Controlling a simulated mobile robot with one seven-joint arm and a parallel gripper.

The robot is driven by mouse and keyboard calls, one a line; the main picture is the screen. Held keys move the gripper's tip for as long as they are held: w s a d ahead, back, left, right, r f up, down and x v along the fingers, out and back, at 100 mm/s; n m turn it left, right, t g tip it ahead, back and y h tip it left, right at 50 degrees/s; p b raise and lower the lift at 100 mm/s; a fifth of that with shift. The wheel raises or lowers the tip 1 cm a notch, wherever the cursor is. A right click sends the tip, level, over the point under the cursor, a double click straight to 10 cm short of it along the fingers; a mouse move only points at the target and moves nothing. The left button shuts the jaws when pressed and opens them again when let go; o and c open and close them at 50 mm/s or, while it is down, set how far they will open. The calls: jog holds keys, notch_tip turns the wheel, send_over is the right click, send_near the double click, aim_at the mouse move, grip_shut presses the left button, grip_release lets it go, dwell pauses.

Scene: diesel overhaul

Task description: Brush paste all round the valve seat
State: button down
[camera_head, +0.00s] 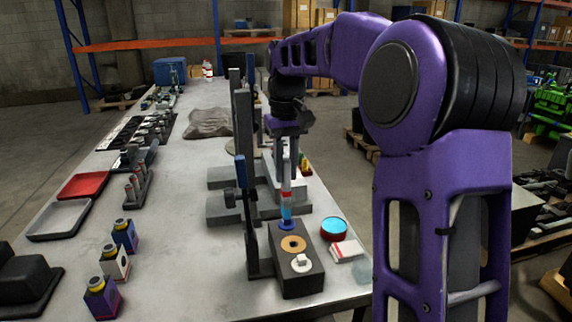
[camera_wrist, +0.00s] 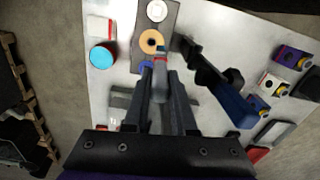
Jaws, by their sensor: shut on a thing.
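My gripper (camera_head: 286,160) is shut on an upright brush (camera_head: 286,188) with a grey handle, a red band and a blue lower part. The brush also shows between my fingers in the wrist view (camera_wrist: 160,84). A dark block (camera_head: 284,281) on the table carries a blue ring (camera_head: 287,226) at its far end, a tan ring (camera_head: 293,244) in the middle and a white round piece (camera_head: 302,264) in front. The brush's lower end is at the blue ring; I cannot tell whether it touches. I cannot tell which ring is the valve seat. A round red tin (camera_head: 334,229) with cyan contents stands to the right.
A red-and-white box (camera_head: 347,251) lies beside the tin. Dark upright posts (camera_head: 243,170) stand close left of my gripper. Several small bottles (camera_head: 115,262), a red tray (camera_head: 83,186) and a grey tray (camera_head: 59,220) are at left. The table between bottles and block is clear.

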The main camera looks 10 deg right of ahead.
aim_at(286, 200)
jog(key=shift+f+b, duration=1.5)
jog(key=shift+f, duration=1.05)
jog(key=shift+r, duration=0.15)
